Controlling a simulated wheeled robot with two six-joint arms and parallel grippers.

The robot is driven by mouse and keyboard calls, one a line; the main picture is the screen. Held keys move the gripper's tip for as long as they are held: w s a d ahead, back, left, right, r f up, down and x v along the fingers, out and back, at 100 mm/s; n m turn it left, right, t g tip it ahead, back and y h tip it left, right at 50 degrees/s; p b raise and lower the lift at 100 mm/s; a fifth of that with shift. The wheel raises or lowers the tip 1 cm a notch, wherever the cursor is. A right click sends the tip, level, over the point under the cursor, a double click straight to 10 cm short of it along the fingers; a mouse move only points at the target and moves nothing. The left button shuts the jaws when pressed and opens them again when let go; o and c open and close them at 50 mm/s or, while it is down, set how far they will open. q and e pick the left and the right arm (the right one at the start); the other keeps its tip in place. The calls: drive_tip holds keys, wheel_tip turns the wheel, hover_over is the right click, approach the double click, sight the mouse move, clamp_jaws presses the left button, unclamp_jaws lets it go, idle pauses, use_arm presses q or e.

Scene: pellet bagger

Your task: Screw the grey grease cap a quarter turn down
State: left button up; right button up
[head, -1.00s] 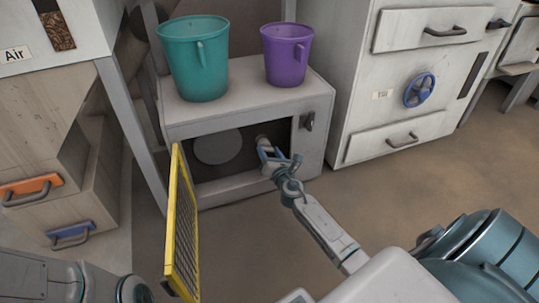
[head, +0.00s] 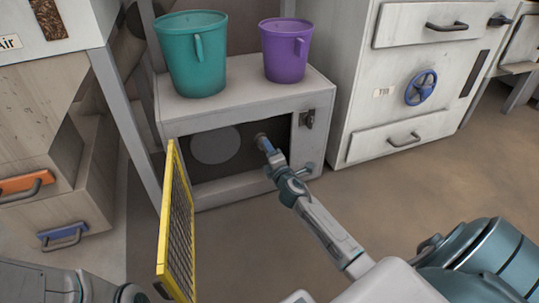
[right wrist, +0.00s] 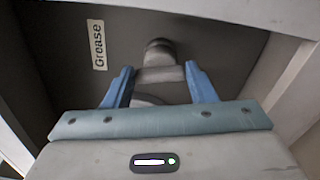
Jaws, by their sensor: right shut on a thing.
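The grey grease cap (right wrist: 160,72) sits on the dark back panel of the low cabinet's recess, beside a "Grease" label (right wrist: 98,45) in the right wrist view. In the head view only a little of the cap (head: 260,137) shows past my fingertips. My right gripper (right wrist: 159,76) has one blue finger on each side of the cap and is shut on it. In the head view, the right gripper (head: 266,145) reaches into the recess from the front right. My left gripper is out of view; only part of my left arm shows at lower left.
The yellow mesh door (head: 173,230) stands open left of my right arm. The recess frame (head: 308,150) with a latch is close on the right. A teal bucket (head: 192,60) and purple bucket (head: 284,52) stand on the cabinet. The floor at right is clear.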

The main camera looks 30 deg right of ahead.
drive_tip(key=shift+f+m+b, duration=0.1)
drive_tip(key=shift+m+b, duration=0.3)
drive_tip(key=shift+m, duration=0.7)
drive_tip(key=o, duration=1)
drive_tip(key=shift+s, duration=0.15)
drive_tip(key=p+v, duration=0.1)
drive_tip(key=v, duration=0.9)
drive_tip(key=shift+s+a+p, duration=0.15)
drive_tip(key=shift+s+p, duration=0.15)
drive_tip(key=shift+p, duration=0.1)
